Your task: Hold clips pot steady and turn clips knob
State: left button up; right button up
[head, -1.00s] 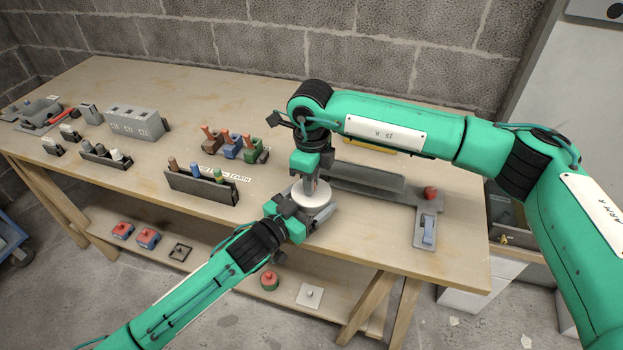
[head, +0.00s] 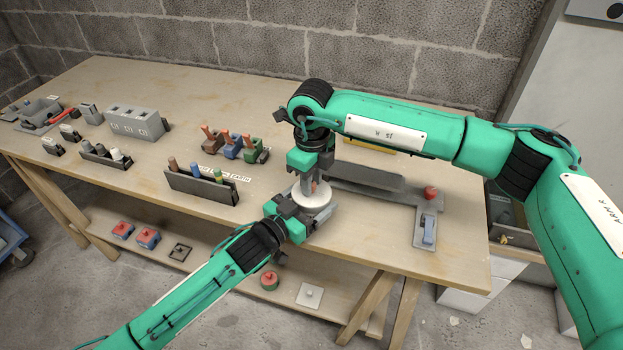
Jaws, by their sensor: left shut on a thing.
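The clips pot (head: 313,201) is a white round pot near the front edge of the bench. A small reddish knob (head: 314,188) shows on its top, partly hidden by my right gripper. My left gripper (head: 293,211) is shut on the pot's near left side. My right gripper (head: 308,181) points down from above at the knob. Its fingertips are small and partly hidden, so I cannot tell whether they are closed on the knob or apart around it.
A grey tray (head: 365,184) lies right of the pot, with a red ball-topped part (head: 431,192) and a grey plate (head: 426,230) beyond. A dark rack (head: 200,187) of coloured pegs stands to the left. The front right of the bench is clear.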

jog(key=shift+o, duration=0.9)
notch_tip(320, 180, up, 12)
